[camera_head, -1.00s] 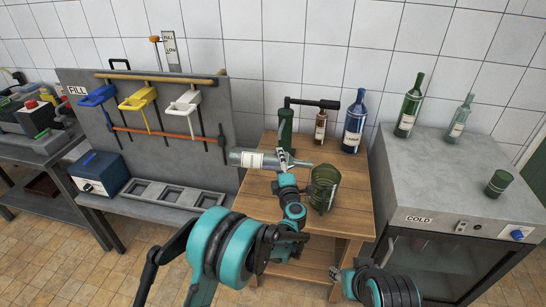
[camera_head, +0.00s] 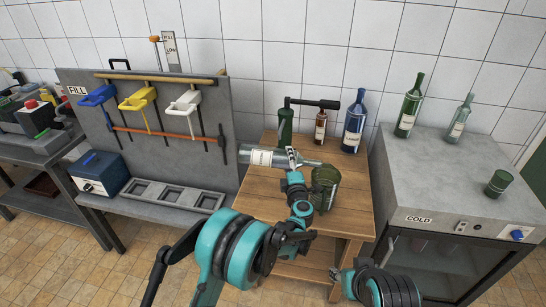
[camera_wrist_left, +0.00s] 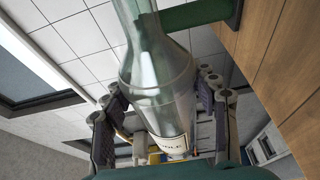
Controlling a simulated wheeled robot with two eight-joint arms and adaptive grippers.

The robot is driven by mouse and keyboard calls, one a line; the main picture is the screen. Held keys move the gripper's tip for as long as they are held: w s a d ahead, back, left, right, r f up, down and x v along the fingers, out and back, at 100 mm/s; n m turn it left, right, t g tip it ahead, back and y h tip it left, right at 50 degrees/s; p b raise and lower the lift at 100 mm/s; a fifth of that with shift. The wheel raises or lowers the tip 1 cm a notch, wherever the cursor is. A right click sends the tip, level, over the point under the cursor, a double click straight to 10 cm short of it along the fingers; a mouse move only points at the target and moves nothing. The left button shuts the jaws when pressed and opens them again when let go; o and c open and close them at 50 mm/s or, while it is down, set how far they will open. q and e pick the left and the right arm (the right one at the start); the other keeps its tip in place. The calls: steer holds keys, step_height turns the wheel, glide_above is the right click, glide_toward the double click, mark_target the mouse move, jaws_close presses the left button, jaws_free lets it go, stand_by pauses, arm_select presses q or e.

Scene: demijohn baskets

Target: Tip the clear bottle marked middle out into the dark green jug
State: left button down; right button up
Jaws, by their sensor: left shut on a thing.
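The clear bottle (camera_head: 260,157) lies nearly level in my left gripper (camera_head: 292,158), with its neck pointing right. Its neck end is above and behind the dark green jug (camera_head: 326,180) in the head view; I cannot tell whether it is over the mouth. The jug stands on the wooden table, partly hidden by my left arm. In the left wrist view the bottle (camera_wrist_left: 160,85) is between the fingers, its label ending in "DLE". A green part shows beside its neck there. I see no stream. My right gripper (camera_head: 338,273) is low in front of the table, too small to read.
The wooden table (camera_head: 345,222) also bears a green corking device (camera_head: 285,125), a small brown bottle (camera_head: 320,127) and a blue bottle (camera_head: 355,122) at the back. A grey cooler (camera_head: 445,170) stands right, with green bottles and a green cup (camera_head: 500,183) on top.

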arm_select(q)
steer(key=shift+r, duration=0.1)
steer(key=shift+d+r+m, duration=0.1)
steer(key=shift+r+m, duration=0.35)
steer(key=shift+m, duration=0.15)
